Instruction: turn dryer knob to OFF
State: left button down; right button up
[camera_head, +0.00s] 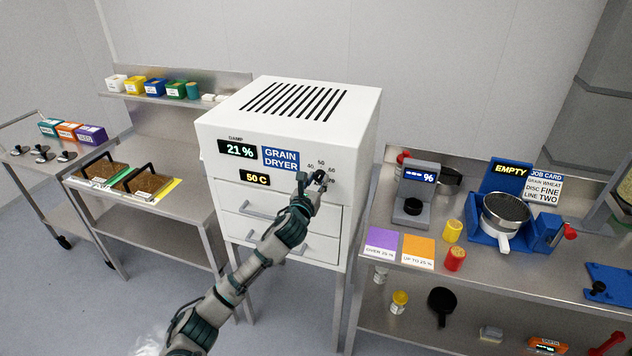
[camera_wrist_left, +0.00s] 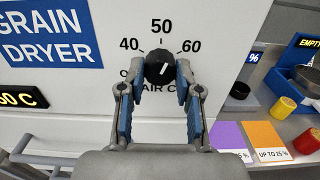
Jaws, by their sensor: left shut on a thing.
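The grain dryer (camera_head: 275,142) is a white cabinet with a slotted top. Its displays read "21 %" and "50 C". The black dryer knob (camera_wrist_left: 160,67) has a white pointer line, tilted to the upper right, between the 50 and 60 marks. A label beneath it is partly hidden by my fingers. My left gripper (camera_wrist_left: 159,80) is shut on the knob, with one finger on each side. In the head view, my left gripper (camera_head: 312,188) reaches the dryer's front right and covers most of the knob. My right gripper is not in view.
Drawers with handles (camera_head: 262,210) lie below the knob. At left, a steel table holds two trays of grain (camera_head: 148,181). At right, a steel bench holds a purple card (camera_head: 381,241), an orange card (camera_head: 418,250), a grey meter (camera_head: 414,195) and a blue stand.

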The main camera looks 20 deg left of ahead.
pick_arm(q)
jog(key=shift+f, duration=0.45)
jog(key=c, duration=1.1)
grip_release()
jog(key=o, duration=0.3)
jog(key=shift+w+f, duration=0.1)
jog(key=shift+w, duration=0.15)
jog(key=shift+a+r, duration=0.1)
jog(key=shift+r, duration=0.1)
jog(key=shift+s+r, duration=0.1)
jog(key=shift+s, duration=0.55)
jog(key=s, duration=1)
jog(key=shift+s+a+f, duration=0.25)
jog(key=shift+s, duration=0.05)
